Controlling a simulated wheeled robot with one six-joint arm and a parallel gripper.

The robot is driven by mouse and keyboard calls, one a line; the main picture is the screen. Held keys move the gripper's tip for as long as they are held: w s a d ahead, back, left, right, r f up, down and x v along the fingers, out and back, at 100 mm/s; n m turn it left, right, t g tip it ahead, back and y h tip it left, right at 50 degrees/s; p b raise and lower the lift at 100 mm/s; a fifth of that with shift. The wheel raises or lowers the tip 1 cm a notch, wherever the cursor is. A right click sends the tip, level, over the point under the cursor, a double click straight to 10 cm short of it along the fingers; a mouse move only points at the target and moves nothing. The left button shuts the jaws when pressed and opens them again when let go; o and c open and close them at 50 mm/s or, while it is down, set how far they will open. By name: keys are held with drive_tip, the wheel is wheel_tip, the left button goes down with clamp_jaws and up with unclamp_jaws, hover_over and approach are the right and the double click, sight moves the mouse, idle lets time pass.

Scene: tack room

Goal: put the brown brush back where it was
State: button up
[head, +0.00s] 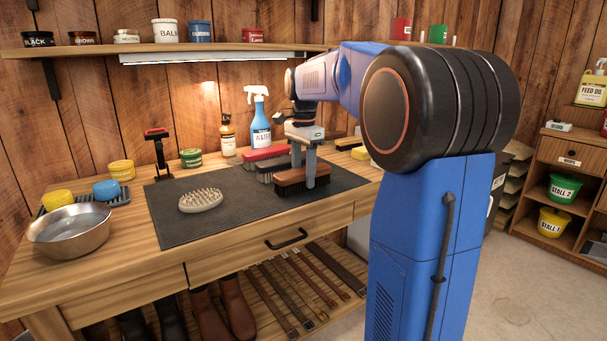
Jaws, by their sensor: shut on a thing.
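The brown brush (289,176), with dark bristles, is at the right part of the dark ribbed mat (180,227) on the workbench. My gripper (303,178) points down and is shut on the brown brush. Its bristles are at or just above the mat; I cannot tell whether they touch. An oval pale-bristled brush (201,200) lies apart at the mat's left.
A metal bowl (70,231), yellow and blue sponges (107,189) and a hoof-tool stand (159,152) are at the left. A blue spray bottle (258,117) stands behind. The mat's front middle is clear. A shelf (80,53) with jars hangs above.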

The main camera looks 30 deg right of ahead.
sight(304, 170)
drive_tip(key=o, duration=1.3)
drive_tip(key=shift+f, duration=0.1)
wheel_tip(304, 170, up, 12)
drive_tip(key=s+a+f+n+t, duration=0.1)
drive_tip(key=s+a+f+n, duration=0.4)
drive_tip(key=s+f, duration=0.3)
drive_tip(key=s+a+f+n+t, duration=0.2)
drive_tip(key=s+a+f+n, duration=0.3)
drive_tip(key=s+f, duration=0.4)
drive_tip(key=s+a+f+n+t, duration=0.1)
drive_tip(key=s+a+f+n, duration=0.4)
drive_tip(key=s, duration=0.8)
wheel_tip(304, 170, down, 4)
drive_tip(key=n, duration=0.2)
drive_tip(key=shift+a+n+t, duration=0.3)
drive_tip(key=shift+a+t, duration=0.1)
drive_tip(key=shift+s, duration=0.1)
